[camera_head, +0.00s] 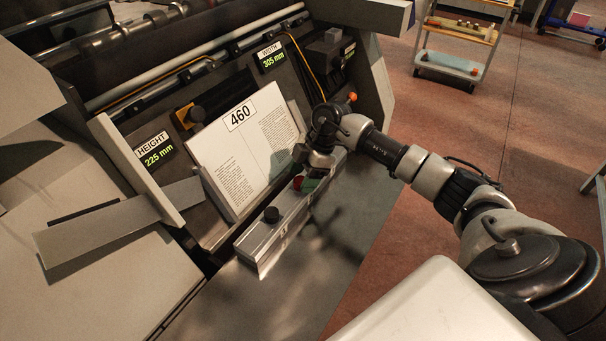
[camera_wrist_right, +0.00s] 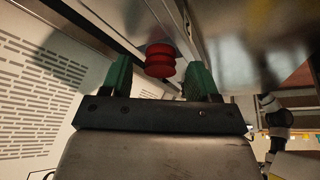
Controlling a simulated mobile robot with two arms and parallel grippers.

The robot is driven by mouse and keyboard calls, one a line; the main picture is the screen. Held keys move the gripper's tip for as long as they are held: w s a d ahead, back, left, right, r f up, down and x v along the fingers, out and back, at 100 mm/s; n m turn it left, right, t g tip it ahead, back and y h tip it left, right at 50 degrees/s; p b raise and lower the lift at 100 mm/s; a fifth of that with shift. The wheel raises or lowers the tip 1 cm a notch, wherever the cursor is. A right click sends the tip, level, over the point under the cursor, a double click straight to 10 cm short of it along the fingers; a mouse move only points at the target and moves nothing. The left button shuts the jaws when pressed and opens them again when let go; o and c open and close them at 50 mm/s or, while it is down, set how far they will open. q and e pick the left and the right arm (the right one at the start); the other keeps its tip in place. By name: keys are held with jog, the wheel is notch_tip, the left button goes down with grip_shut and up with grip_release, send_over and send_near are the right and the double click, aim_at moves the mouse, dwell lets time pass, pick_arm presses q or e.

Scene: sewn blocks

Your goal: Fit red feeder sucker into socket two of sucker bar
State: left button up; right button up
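The sucker bar (camera_head: 262,238) is a long metal bar on the grey table in front of the machine. The red feeder sucker (camera_head: 298,183) is at the bar's upper part, beside my right gripper (camera_head: 307,184). In the right wrist view the red sucker (camera_wrist_right: 160,61) is a ribbed red piece near the tips of the green fingers of my right gripper (camera_wrist_right: 158,75). Gaps show between it and both fingers, so the gripper looks open. Whether the sucker is seated in a socket cannot be told. My left gripper is not in view.
A black sucker (camera_head: 271,214) stands on the bar, lower left of the red one. Behind the bar is a page panel (camera_head: 246,150) marked 460, with height and width displays. A tilted metal plate (camera_head: 120,222) lies to the left. Bare table (camera_head: 290,285) is clear in front.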

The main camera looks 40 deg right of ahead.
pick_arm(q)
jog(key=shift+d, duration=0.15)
pick_arm(e)
jog(key=shift+r, duration=0.1)
jog(key=shift+d+r, duration=0.15)
jog(key=shift+r, duration=0.2)
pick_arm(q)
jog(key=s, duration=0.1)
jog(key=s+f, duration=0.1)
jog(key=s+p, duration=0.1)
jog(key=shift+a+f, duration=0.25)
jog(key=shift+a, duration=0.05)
pick_arm(e)
jog(key=w+v, duration=0.1)
jog(key=v, duration=1)
jog(key=shift+s+r, duration=0.25)
jog(key=shift+s, duration=0.25)
